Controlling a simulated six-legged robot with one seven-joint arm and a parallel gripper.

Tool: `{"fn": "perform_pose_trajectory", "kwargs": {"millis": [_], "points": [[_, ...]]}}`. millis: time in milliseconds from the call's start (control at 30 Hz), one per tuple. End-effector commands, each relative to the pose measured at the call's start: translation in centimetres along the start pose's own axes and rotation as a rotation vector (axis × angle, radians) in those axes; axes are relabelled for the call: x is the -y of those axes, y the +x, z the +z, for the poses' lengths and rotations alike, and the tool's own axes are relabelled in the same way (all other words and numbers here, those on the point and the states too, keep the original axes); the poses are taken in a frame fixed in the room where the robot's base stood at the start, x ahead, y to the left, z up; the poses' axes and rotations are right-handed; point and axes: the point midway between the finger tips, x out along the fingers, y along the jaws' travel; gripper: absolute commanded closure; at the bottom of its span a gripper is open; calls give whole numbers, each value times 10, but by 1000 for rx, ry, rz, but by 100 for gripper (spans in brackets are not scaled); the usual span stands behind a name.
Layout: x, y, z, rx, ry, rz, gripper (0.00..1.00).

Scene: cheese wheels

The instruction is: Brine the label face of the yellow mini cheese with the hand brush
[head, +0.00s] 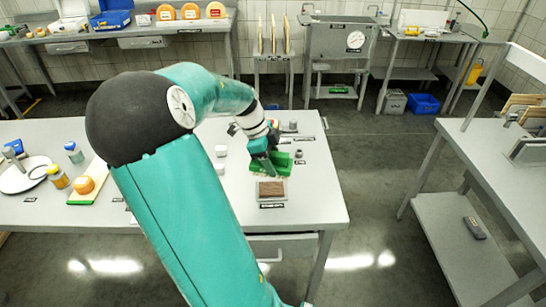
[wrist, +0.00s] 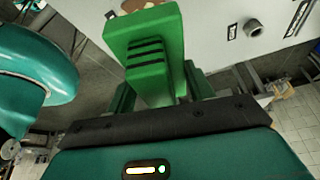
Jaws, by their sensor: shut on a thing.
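My gripper (head: 262,150) is over the right part of the near table in the head view. It is shut on a green block with dark grooves, which I take for the hand brush (wrist: 148,50); its green body also shows in the head view (head: 281,162). The bristles cannot be made out clearly. A small round orange-yellow cheese (head: 84,185) sits on a pale board with a green edge (head: 97,168), far to the left of my gripper. I take it for the yellow mini cheese. Its label face cannot be made out.
A brown-topped block or tray (head: 271,189) lies just in front of the brush. Small white blocks (head: 221,151) stand left of it. A yellow jar (head: 57,176) and a white plate (head: 20,178) are near the cheese. The table's front right is clear.

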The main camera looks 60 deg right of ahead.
Motion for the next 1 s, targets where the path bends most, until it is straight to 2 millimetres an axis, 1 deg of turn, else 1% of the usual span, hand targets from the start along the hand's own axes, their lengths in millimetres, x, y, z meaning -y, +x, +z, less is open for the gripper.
{"fn": "perform_pose_trajectory", "kwargs": {"millis": [200, 400, 533, 700, 1000], "points": [[-4, 17, 6, -2, 0, 3, 66], [-3, 37, 14, -2, 0, 2, 66], [-3, 47, 18, -1, 0, 2, 66], [-1, 52, 21, 0, 1, 0, 66], [0, 53, 22, 0, 0, 0, 66]]}}
